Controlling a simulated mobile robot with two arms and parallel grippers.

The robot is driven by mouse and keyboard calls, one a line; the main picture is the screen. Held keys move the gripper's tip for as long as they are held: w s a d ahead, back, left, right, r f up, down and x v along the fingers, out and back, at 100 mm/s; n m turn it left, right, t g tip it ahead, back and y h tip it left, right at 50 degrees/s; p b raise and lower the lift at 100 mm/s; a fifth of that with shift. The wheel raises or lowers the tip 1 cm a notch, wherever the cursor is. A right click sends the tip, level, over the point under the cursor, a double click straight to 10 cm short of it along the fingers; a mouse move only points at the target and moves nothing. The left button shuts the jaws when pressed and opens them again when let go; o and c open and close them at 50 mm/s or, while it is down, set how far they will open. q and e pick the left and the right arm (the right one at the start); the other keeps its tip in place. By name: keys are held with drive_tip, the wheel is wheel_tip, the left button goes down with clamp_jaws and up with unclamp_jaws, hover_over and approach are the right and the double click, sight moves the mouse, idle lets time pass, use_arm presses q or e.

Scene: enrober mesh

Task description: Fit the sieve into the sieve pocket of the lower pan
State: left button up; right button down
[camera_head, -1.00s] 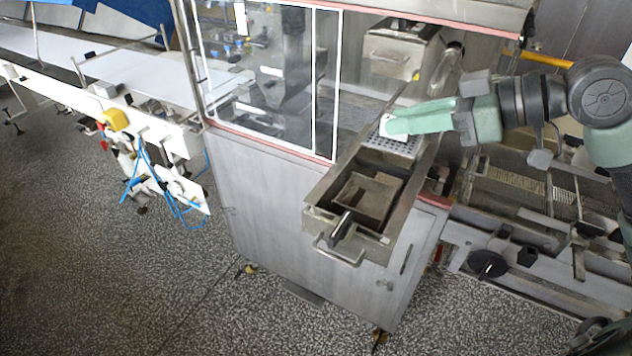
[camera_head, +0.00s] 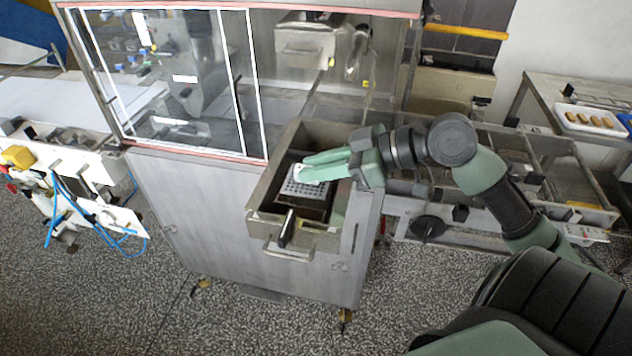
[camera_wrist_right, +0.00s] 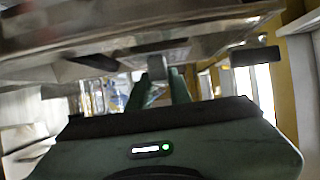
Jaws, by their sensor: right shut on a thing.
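The sieve (camera_head: 306,187) is a light grey perforated plate with a white grip part at its back edge. My right gripper (camera_head: 312,172) comes in from the right and is shut on that part. The lower pan (camera_head: 290,233) is a long open metal trough sticking out of the machine, with a front handle. The sieve is over the inside of the pan, in front of the square box-like pocket area, which it largely hides. I cannot tell whether it touches the pocket rim. In the right wrist view the fingers (camera_wrist_right: 160,88) show, but the sieve is unclear. My left gripper is not in view.
A dark lever (camera_head: 287,228) stands up at the pan's front end. The glazed machine housing (camera_head: 185,90) rises behind left. A conveyor frame (camera_head: 440,215) lies to the right. A white tray (camera_head: 590,121) with several brown pieces sits far right. The floor in front is clear.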

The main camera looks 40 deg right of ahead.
sight(316, 188)
wheel_tip(316, 188, down, 5)
drive_tip(key=shift+s+a+r, duration=0.1)
drive_tip(key=shift+a, duration=0.05)
drive_tip(key=c, duration=1.3)
unclamp_jaws()
